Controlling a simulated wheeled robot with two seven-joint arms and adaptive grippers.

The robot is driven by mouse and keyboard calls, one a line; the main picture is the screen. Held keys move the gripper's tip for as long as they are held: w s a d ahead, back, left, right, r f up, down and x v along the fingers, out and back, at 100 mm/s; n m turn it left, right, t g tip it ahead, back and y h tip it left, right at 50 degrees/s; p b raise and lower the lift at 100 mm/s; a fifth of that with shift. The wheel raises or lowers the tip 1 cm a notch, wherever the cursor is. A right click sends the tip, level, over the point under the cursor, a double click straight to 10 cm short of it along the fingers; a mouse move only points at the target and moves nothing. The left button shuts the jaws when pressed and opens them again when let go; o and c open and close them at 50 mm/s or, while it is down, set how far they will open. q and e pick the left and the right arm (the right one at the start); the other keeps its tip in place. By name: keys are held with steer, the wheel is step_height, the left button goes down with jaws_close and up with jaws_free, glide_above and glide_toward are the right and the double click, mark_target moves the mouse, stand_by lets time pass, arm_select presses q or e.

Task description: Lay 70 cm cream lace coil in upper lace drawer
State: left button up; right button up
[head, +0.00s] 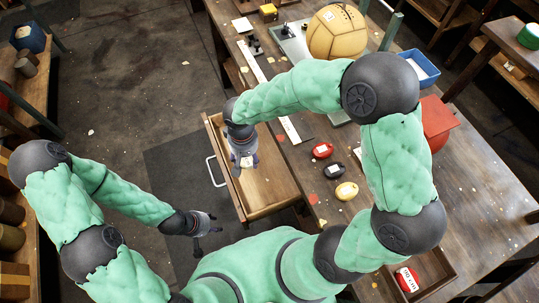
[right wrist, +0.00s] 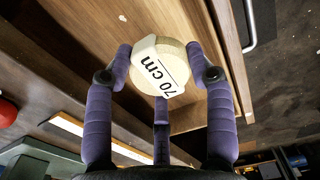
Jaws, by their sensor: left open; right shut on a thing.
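My right gripper (head: 243,158) is shut on the 70 cm cream lace coil (right wrist: 159,60), a pale round coil with a white "70 cm" label. In the head view the coil (head: 247,162) shows small at the fingertips. They are over the open wooden upper lace drawer (head: 270,190), which has a white handle (head: 212,170). The drawer's bare floor (right wrist: 190,100) shows behind the coil in the right wrist view, and I cannot tell how high the coil is above it. My left gripper (head: 212,225) is open and empty, left of and below the drawer.
A red coil (head: 322,150), a black coil (head: 332,171) and a yellow coil (head: 346,191) lie on the bench. Another open drawer (head: 432,268) at lower right holds a labelled red coil (head: 407,279). A yellow ball (head: 336,32) and a blue bin (head: 420,66) stand farther back.

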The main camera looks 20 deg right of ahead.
steer(key=shift+a+f, duration=0.2)
steer(key=shift+f, duration=0.05)
steer(key=w+d+f+b, duration=0.1)
steer(key=w+d+f, duration=0.1)
steer(key=w+f, duration=0.1)
steer(key=w+d+f+b, duration=0.2)
steer(key=w+f, duration=0.1)
steer(key=w, duration=0.1)
steer(key=w+d+f+b, duration=0.1)
steer(key=w+d+f, duration=0.1)
steer(key=w, duration=0.2)
steer(key=shift+w+f, duration=0.1)
steer(key=shift+f, duration=0.3)
steer(key=shift+w+d+f+b, duration=0.1)
steer(key=shift+w+f+b, duration=0.05)
steer(key=shift+f+b, duration=0.2)
step_height(320, 180, down, 3)
steer(key=shift+w+d+f+b, duration=0.1)
steer(key=shift+w+f+b, duration=0.05)
steer(key=shift+b, duration=0.75)
